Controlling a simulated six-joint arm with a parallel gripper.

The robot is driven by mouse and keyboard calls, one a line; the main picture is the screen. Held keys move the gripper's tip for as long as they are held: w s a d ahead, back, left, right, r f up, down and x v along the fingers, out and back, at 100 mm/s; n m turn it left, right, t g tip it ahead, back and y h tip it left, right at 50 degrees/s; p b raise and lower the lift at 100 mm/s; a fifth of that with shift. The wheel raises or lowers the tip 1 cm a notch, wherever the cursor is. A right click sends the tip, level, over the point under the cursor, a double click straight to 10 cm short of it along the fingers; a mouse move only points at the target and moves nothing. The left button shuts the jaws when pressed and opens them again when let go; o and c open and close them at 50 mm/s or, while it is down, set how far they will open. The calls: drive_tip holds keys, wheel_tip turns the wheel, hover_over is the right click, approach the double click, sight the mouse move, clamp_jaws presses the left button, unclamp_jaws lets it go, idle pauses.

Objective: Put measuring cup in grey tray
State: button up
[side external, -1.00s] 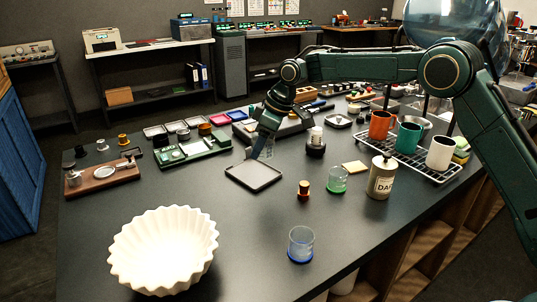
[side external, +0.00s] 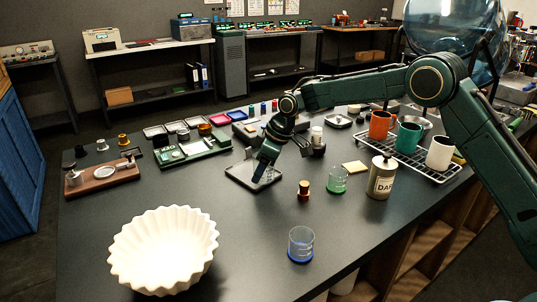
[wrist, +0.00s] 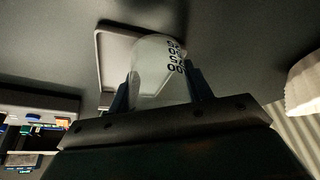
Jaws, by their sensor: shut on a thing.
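The measuring cup (wrist: 155,72), clear with dark printed marks, is between the two fingers of my gripper (wrist: 160,90) in the wrist view. My gripper is shut on it. In the side view my gripper (side external: 262,176) is over the grey tray (side external: 236,180), a flat dark square with a raised rim, and the cup is mostly hidden by the fingers. The tray's rim (wrist: 99,60) shows behind the cup in the wrist view. I cannot tell whether the cup touches the tray.
A brown-capped bottle (side external: 304,190), a green beaker (side external: 337,181) and a blue beaker (side external: 301,246) stand right of the tray. A white fluted bowl (side external: 163,250) is in front. A green board (side external: 190,150) lies behind left. The table between the tray and bowl is clear.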

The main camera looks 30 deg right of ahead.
drive_tip(key=shift+f, duration=0.25)
drive_tip(key=shift+f, duration=0.15)
drive_tip(key=o, duration=1)
drive_tip(key=shift+c, duration=0.2)
drive_tip(key=v, duration=1.2)
drive_tip(key=shift+r, duration=0.2)
